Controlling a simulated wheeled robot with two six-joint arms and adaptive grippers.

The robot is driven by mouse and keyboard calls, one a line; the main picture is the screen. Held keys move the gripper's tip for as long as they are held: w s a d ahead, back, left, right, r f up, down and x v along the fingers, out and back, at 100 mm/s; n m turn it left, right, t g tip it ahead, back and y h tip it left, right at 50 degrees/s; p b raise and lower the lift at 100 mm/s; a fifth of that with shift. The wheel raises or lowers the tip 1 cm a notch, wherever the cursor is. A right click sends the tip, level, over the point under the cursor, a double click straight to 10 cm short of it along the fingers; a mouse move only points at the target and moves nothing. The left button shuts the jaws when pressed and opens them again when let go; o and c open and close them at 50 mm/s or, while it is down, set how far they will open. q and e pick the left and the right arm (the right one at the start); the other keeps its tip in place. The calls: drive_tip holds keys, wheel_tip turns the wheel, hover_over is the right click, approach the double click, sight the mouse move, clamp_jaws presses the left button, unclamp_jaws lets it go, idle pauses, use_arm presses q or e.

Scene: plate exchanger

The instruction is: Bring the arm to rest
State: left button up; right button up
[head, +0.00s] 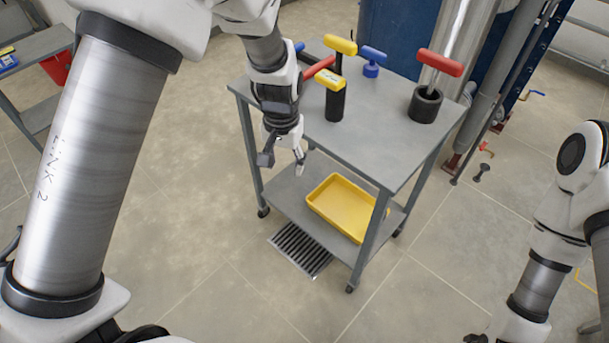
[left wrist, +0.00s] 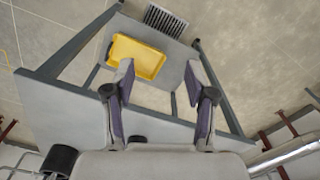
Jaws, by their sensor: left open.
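My left gripper (head: 283,163) hangs in front of the left side of a grey cart (head: 335,148) in the head view. Its two fingers are spread apart with nothing between them. In the left wrist view the open fingers (left wrist: 162,98) show with the cart's grey top and a yellow tray (left wrist: 148,58) beyond. The yellow tray also shows on the cart's lower shelf in the head view (head: 343,232). My right arm comes down at the right edge of the head view; only a dark bit of its gripper (head: 476,338) shows at the bottom edge.
Red-handled (head: 439,63), yellow-handled (head: 340,45) and blue-handled (head: 372,56) tools stand on the cart top. A black holder (head: 425,104) surrounds the red-handled one. Blue equipment (head: 400,40) stands behind. A floor grate (head: 300,250) lies by the cart.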

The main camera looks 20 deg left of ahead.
use_arm(q)
drive_tip(key=s+a+f+g, duration=0.2)
drive_tip(key=s+a+f, duration=0.1)
drive_tip(key=s+f, duration=1)
drive_tip(key=s+a+f+g, duration=0.1)
drive_tip(key=s+a+f, duration=0.2)
drive_tip(key=s+f, duration=1)
drive_tip(key=shift+w+d+r+t, duration=0.2)
drive_tip(key=shift+r+t, duration=0.55)
drive_tip(key=shift+r, duration=0.4)
drive_tip(key=shift+w+d+r+t, duration=0.1)
drive_tip(key=shift+d+r+t, duration=0.05)
drive_tip(key=shift+r+t, duration=0.8)
